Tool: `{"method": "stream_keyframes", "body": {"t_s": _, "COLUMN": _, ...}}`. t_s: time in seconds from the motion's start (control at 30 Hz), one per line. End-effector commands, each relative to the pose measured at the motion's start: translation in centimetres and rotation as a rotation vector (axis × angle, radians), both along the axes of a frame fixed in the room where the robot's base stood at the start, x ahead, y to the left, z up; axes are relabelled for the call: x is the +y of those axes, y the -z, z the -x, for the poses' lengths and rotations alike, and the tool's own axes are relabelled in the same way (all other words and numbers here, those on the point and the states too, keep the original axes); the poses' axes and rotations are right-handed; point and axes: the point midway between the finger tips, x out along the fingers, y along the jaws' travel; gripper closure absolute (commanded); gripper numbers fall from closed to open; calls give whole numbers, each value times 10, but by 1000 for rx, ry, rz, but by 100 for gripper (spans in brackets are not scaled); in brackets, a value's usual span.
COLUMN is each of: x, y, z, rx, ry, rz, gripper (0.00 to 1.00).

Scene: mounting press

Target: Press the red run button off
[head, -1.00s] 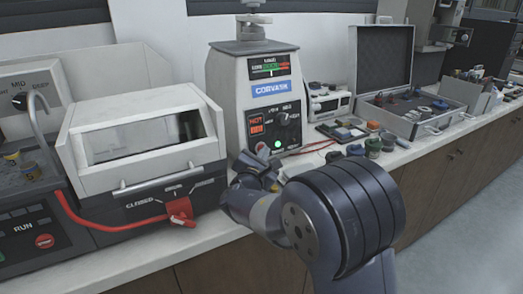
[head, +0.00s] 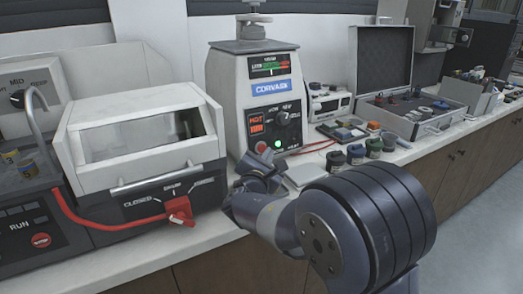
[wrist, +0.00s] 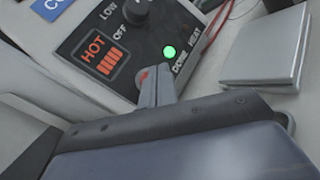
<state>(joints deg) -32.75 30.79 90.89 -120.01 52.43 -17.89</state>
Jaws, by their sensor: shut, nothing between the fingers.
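The mounting press (head: 228,95) stands upright with a dark control panel on its front. A small red button (head: 261,147) sits low on that panel, just above my gripper (head: 258,166). In the wrist view only a sliver of the red button (wrist: 145,76) shows, in a round grey rim behind my fingertips (wrist: 155,82). My gripper is shut and empty, its tips at the button; I cannot tell whether they touch it. A lit HOT display (wrist: 100,52) is left of the button and a lit green lamp (wrist: 170,52) is right of it.
A furnace-like box with a window (head: 140,140) and a red lever (head: 180,211) stands to the left. Another red button (head: 41,240) is beside a RUN label at far left. Small jars (head: 355,153) and a flat grey block (wrist: 265,50) are right of the press.

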Motion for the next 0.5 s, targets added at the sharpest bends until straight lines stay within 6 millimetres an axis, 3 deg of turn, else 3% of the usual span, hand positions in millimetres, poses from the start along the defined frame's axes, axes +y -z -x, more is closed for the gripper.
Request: {"method": "stream_keyframes", "body": {"t_s": 0.5, "x": -25, "y": -7, "z": 37, "rx": 0, "ry": 0, "rz": 0, "gripper": 100}}
